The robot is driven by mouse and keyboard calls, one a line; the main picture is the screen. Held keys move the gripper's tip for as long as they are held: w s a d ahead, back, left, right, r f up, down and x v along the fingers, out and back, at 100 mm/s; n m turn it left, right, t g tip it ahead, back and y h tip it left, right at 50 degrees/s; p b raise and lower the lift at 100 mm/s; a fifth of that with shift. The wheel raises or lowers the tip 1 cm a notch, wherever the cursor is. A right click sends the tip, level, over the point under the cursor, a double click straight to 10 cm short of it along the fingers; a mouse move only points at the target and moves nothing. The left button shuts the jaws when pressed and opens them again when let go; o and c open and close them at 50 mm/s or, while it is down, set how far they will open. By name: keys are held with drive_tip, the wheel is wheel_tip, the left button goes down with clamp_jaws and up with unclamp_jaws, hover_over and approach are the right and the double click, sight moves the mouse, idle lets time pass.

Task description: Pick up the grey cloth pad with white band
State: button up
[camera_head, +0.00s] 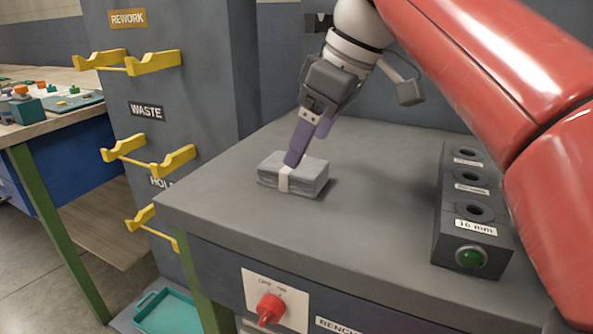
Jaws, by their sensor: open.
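The grey cloth pad with white band (308,182) lies flat on the grey bench top (370,220), near its left side. The white band wraps around its middle. My gripper (294,162) points down at the pad from above, with its purple fingers at the band. The near fingertip overlaps the top of the pad in the picture. The fingers overlap each other, so the gap between them is hard to see. My gripper is open, and I cannot tell whether it touches the pad.
A dark block with several round holes and a green button (472,258) stands on the right of the bench. A red knob (270,309) is on the bench front. Yellow hooks (153,62) stick out from the grey post at left. A teal tray (172,312) lies low down.

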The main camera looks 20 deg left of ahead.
drive_tip(key=b+x, duration=0.1)
drive_tip(key=x, duration=0.4)
drive_tip(key=shift+s+a+f, duration=0.15)
drive_tip(key=shift+f, duration=0.05)
drive_tip(key=c, duration=1.1)
drive_tip(key=shift+r+p, duration=1.7)
drive_tip(key=shift+r, duration=3.35)
drive_tip(key=shift+c, duration=0.2)
